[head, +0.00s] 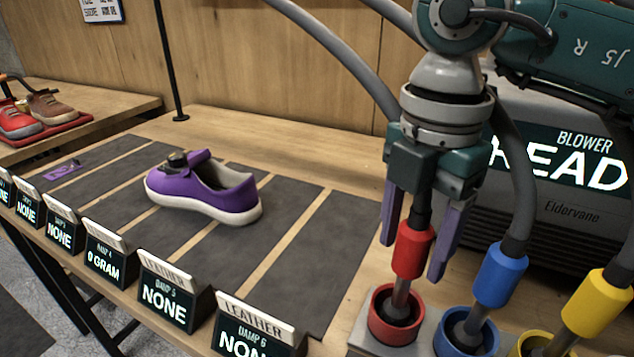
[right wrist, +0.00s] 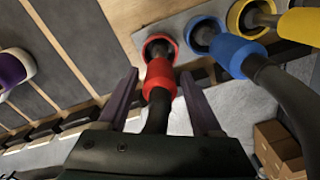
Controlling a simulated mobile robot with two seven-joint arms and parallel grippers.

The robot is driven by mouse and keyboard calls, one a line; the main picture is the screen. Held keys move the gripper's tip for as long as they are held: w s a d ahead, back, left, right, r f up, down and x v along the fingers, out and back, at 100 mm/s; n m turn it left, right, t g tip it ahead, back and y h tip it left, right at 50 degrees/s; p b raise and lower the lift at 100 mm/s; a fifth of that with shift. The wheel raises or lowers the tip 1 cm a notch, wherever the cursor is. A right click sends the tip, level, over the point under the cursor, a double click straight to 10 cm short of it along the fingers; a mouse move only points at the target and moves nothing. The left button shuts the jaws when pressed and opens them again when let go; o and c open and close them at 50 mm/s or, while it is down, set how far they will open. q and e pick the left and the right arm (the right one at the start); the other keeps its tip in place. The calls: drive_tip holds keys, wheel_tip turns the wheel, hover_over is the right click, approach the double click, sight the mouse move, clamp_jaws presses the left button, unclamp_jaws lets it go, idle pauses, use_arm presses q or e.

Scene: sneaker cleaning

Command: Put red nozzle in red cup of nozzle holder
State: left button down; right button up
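The red nozzle (head: 413,250) stands slightly tilted, with its grey tip down inside the red cup (head: 380,325) of the nozzle holder (head: 362,342). The right wrist view also shows the red nozzle (right wrist: 160,76) with its tip in the red cup (right wrist: 147,50). My right gripper (head: 411,260) is above the red cup, its purple fingers on either side of the nozzle and its hose. In the right wrist view, gaps show between both fingers and the nozzle, so the gripper is open around it. My left gripper is not in view.
A blue nozzle (head: 500,276) and a yellow nozzle (head: 597,303) stand in their cups close on the right. The blower (head: 560,200) is behind. A purple sneaker (head: 205,190) sits on the grey mats to the left, with several display signs (head: 165,298) along the front edge.

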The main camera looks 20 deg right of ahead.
drive_tip(key=shift+o, duration=0.3)
drive_tip(key=shift+r, duration=0.2)
wheel_tip(320, 180, up, 12)
drive_tip(key=shift+f+p, duration=0.1)
drive_tip(key=shift+p, duration=0.4)
